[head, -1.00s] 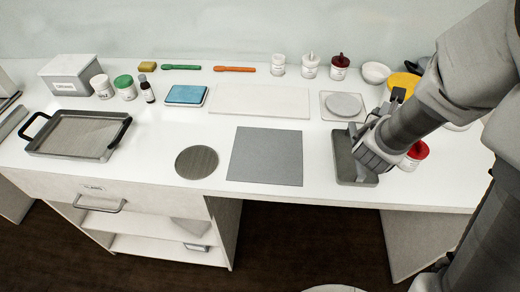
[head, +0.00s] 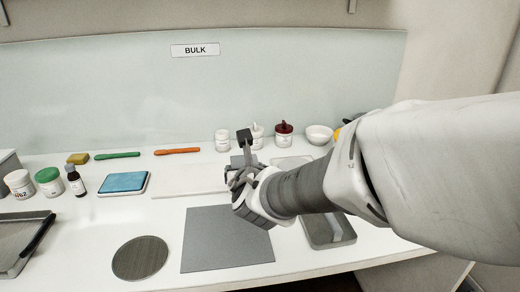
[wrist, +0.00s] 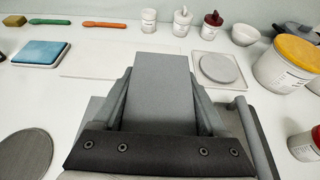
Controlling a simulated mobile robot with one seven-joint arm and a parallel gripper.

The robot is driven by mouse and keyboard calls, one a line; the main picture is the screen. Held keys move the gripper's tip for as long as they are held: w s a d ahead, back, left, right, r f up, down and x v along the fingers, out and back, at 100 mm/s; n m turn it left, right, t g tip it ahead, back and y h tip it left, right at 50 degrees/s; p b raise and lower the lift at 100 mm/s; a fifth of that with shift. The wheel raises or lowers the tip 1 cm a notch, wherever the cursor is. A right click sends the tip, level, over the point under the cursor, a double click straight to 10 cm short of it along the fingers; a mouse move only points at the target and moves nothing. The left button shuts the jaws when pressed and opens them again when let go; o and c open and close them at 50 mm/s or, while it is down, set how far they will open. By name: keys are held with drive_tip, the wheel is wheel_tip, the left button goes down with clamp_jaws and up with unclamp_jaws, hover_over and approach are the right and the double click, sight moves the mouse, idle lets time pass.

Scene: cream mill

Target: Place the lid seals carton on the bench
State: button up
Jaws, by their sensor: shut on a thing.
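My gripper (head: 241,165) is above the bench, over the back part of the grey mat (head: 227,248). It is shut on a plain grey box-shaped carton (wrist: 160,85), which shows between the two fingers in the wrist view. No lettering shows on the carton's visible face, so I cannot read its label. In the head view my gripper and arm mostly hide it. The white bench top (head: 90,225) lies below, and the carton appears held clear of it.
A dark round disc (head: 140,258) lies left of the mat. A grey shallow tray (head: 327,232) is to the right, partly behind my arm. A handled tray (head: 18,240) is at far left. Bare bench lies around the disc.

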drive_tip(key=s+a+f, duration=0.1)
drive_tip(key=a, duration=0.1)
drive_tip(key=s+a+f, duration=0.1)
drive_tip(key=a+f, duration=0.1)
drive_tip(key=a, duration=0.1)
drive_tip(key=s+a+f, duration=0.1)
drive_tip(key=a+f, duration=0.1)
drive_tip(key=a, duration=0.1)
drive_tip(key=shift+s+f, duration=0.15)
drive_tip(key=shift+s, duration=0.1)
drive_tip(key=shift+f+b, duration=0.85)
drive_tip(key=shift+f, duration=1.1)
drive_tip(key=shift+f, duration=0.1)
drive_tip(key=o, duration=1.4)
drive_tip(key=shift+d, duration=0.1)
